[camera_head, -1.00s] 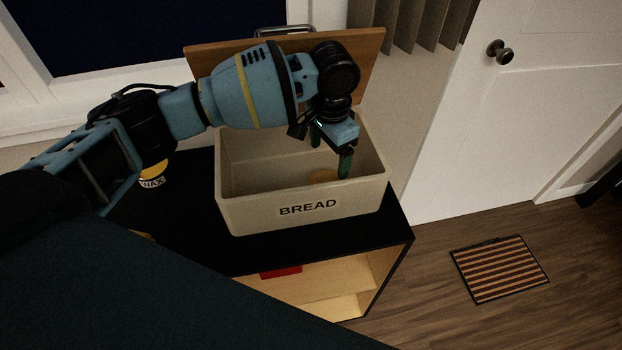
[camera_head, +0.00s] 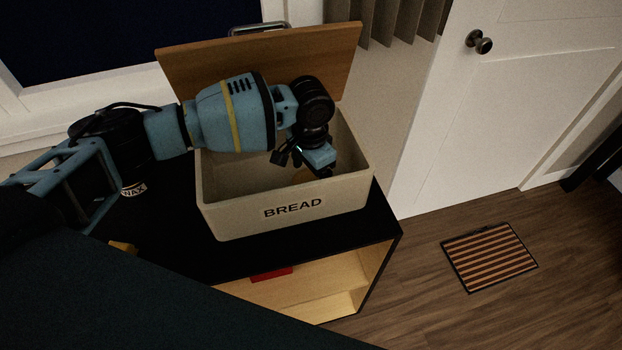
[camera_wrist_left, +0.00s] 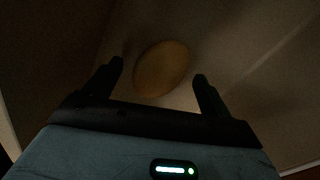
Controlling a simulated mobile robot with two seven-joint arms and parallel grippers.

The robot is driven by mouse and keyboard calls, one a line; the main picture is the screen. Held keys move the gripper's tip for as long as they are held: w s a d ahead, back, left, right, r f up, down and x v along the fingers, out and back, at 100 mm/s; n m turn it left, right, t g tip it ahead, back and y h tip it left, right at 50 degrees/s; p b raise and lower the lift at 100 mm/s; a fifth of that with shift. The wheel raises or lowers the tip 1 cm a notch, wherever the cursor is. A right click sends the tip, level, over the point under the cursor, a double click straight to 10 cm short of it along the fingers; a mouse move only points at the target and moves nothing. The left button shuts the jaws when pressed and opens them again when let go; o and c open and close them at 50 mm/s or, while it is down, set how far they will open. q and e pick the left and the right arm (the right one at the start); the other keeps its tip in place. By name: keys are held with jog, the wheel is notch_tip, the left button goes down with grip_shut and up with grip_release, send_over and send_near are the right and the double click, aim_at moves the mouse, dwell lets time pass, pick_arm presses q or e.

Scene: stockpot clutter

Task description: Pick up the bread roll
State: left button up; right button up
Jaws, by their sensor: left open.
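The bread roll (camera_wrist_left: 162,68) is a tan oval on the floor of the cream bread bin (camera_head: 240,215). In the wrist view it lies between and a little beyond the fingertips of my left gripper (camera_wrist_left: 159,73). The fingers are open, with a gap on each side of the roll. In the head view my left gripper (camera_head: 322,172) reaches down inside the bin near its right end. Its fingers are mostly hidden there, and only a tan patch of the roll (camera_head: 303,175) shows beside it. My right gripper is not in view.
The wooden lid (camera_head: 180,65) stands raised behind the bin. The bin sits on a black-topped cabinet (camera_head: 190,230) with a red object (camera_head: 271,273) on its shelf. A can (camera_head: 133,190) and a yellow object (camera_head: 123,247) are to the left. A white door is at right.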

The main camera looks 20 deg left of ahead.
aim_at(310, 173)
pick_arm(q)
jog(key=shift+f, duration=0.6)
jog(key=c, duration=1.1)
jog(key=shift+r, duration=0.1)
notch_tip(310, 173, up, 10)
jog(key=shift+r+p, duration=0.1)
jog(key=shift+p, duration=0.4)
